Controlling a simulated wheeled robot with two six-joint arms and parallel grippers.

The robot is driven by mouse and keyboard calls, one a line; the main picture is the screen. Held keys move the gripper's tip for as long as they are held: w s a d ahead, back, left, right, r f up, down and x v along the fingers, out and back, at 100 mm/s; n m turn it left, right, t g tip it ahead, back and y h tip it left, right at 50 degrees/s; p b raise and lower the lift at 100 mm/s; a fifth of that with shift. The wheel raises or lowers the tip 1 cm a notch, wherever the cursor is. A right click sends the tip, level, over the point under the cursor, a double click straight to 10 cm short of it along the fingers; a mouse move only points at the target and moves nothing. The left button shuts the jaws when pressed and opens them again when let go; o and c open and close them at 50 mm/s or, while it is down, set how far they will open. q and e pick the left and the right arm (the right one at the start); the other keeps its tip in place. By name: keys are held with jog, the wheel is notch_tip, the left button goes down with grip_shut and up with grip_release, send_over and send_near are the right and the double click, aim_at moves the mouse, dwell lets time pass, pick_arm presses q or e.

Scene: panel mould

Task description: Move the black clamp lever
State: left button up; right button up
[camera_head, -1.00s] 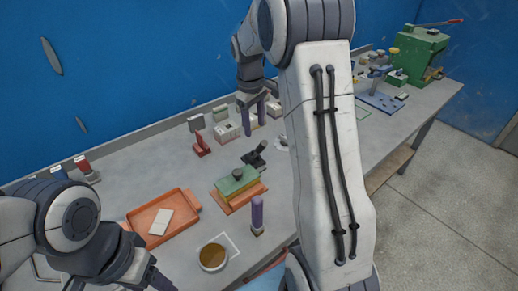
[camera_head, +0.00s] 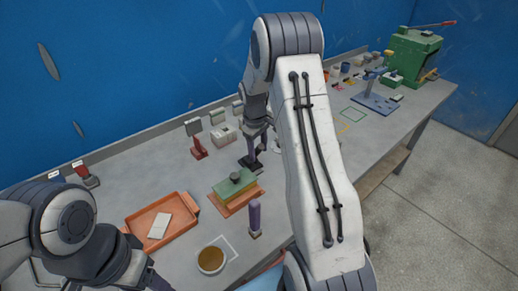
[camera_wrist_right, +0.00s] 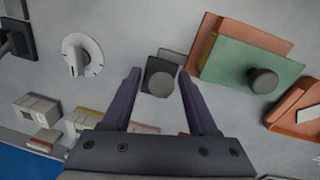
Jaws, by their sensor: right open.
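The black clamp lever (camera_head: 250,161) stands on the bench just behind the panel mould. In the right wrist view its dark square top with a round end (camera_wrist_right: 160,83) lies between the two finger lines. My right gripper (camera_head: 257,143) is open, pointing down over the lever; I see no grip on it. The mould has a green top plate with a dark knob (camera_head: 232,185) on an orange base. It also shows in the wrist view (camera_wrist_right: 235,65). My left gripper (camera_head: 155,281) is low at the bottom left, partly cut off, and its jaws are unclear.
A red toggle clamp (camera_head: 198,148) and pale blocks (camera_head: 223,135) stand behind. A white dial (camera_wrist_right: 80,56) is beside the lever. An orange tray (camera_head: 185,198), a brown-filled bowl (camera_head: 211,259) and a purple-handled tool (camera_head: 255,216) are in front.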

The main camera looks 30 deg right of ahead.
grip_shut()
jog(key=shift+w+d, duration=0.1)
dwell(1.2)
